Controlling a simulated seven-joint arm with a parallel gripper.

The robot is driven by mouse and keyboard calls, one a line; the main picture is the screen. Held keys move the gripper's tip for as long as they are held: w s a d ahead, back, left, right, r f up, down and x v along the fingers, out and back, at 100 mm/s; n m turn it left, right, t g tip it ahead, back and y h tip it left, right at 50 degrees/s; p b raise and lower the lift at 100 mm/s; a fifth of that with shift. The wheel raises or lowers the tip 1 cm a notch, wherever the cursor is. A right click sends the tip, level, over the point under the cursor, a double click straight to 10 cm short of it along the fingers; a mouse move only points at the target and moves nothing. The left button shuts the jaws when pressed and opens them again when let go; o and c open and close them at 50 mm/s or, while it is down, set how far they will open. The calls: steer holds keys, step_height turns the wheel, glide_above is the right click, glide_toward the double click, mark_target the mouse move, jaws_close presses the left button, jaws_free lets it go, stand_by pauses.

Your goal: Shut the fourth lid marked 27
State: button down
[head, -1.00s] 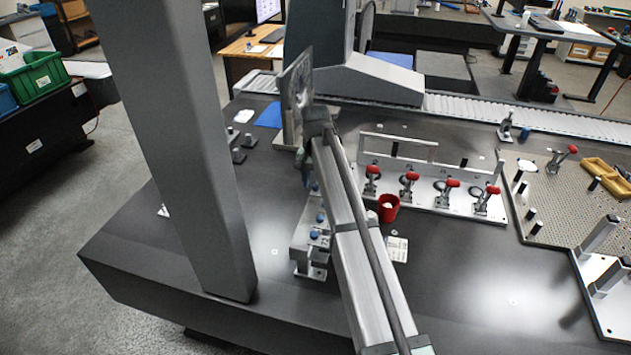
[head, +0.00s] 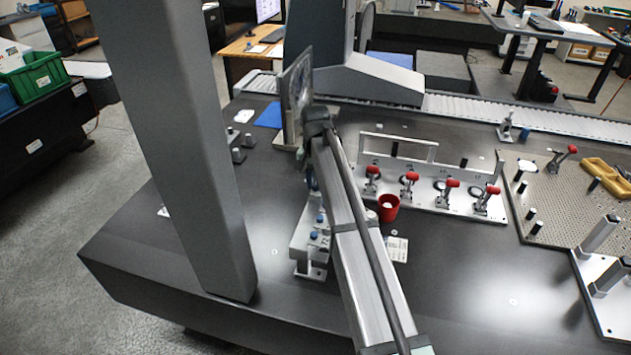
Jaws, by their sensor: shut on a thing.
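A narrow light-grey fixture (head: 308,262) stands on the dark table at the centre-left, partly behind my arm. A row of blue knobs (head: 316,236) runs along it, apparently on its lids. No number, including 27, can be read from here. My gripper (head: 308,178) is at the far end of this row, mostly hidden by my own wrist. It is shut, apparently on a blue knob (head: 313,187) at the far end. How far that lid is open cannot be told.
A plate with red-handled clamps (head: 428,198) stands to the right, with a red cup (head: 388,207) in front. A white card (head: 397,249) lies near my arm. A large grey column (head: 185,150) rises at left.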

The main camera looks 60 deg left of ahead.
steer(key=shift+w+d, duration=1.75)
steer(key=c, duration=1)
jaws_free()
step_height(320, 180, up, 14)
steer(key=shift+f, duration=0.1)
